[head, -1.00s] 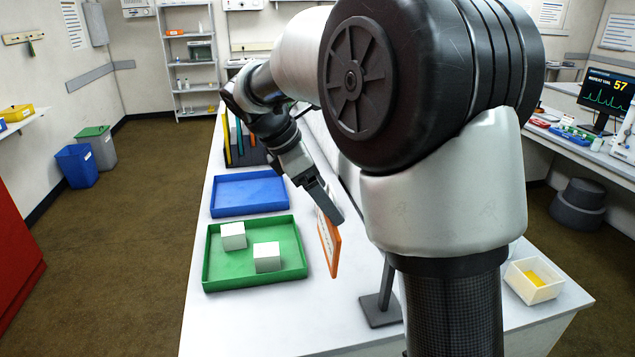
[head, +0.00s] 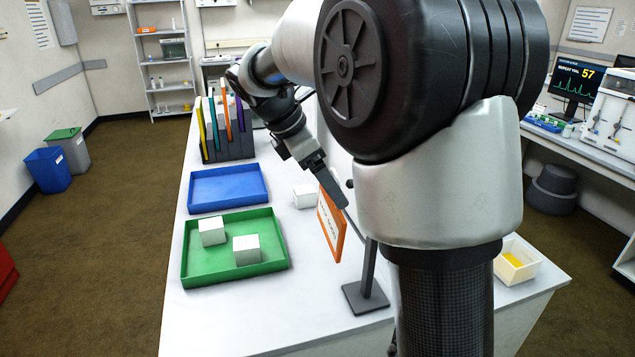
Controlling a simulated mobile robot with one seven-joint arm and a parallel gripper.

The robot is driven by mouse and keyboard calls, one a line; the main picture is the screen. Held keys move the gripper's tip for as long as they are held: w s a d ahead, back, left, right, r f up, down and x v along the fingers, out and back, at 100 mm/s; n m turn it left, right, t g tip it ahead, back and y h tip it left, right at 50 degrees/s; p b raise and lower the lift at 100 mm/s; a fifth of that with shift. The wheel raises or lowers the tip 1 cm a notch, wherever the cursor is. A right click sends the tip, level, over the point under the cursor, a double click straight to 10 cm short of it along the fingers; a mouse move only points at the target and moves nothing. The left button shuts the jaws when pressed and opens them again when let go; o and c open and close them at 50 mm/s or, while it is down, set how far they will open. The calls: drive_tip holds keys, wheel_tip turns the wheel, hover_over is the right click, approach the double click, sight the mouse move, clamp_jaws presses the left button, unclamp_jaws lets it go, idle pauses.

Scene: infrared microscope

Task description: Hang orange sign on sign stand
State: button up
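The orange sign (head: 331,226), an orange-framed panel with a white face and dark marks, is tilted above the white bench. My gripper (head: 340,198) is at its upper edge, with its fingers closed on it as far as I can see. The dark grey sign stand (head: 367,268) stands just right of the sign on a square base (head: 366,297). A thin bar runs from its post up toward my fingertips. My arm hides part of the stand, and I cannot tell whether the sign touches the bar.
A green tray (head: 185,262) with two white cubes and a blue tray (head: 193,193) lie to the left. A white cube (head: 305,197) sits behind the sign. A dark rack (head: 232,148) holds coloured panels farther back. A cream bin (head: 516,262) stands at right. Bench front is clear.

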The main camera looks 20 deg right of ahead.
drive_tip(key=shift+d+f+b, duration=0.3)
drive_tip(key=shift+d, duration=0.65)
drive_tip(key=shift+d+f+b, duration=0.25)
drive_tip(key=shift+d, duration=0.7)
drive_tip(key=shift+d+f+b, duration=0.3)
drive_tip(key=shift+d, duration=0.65)
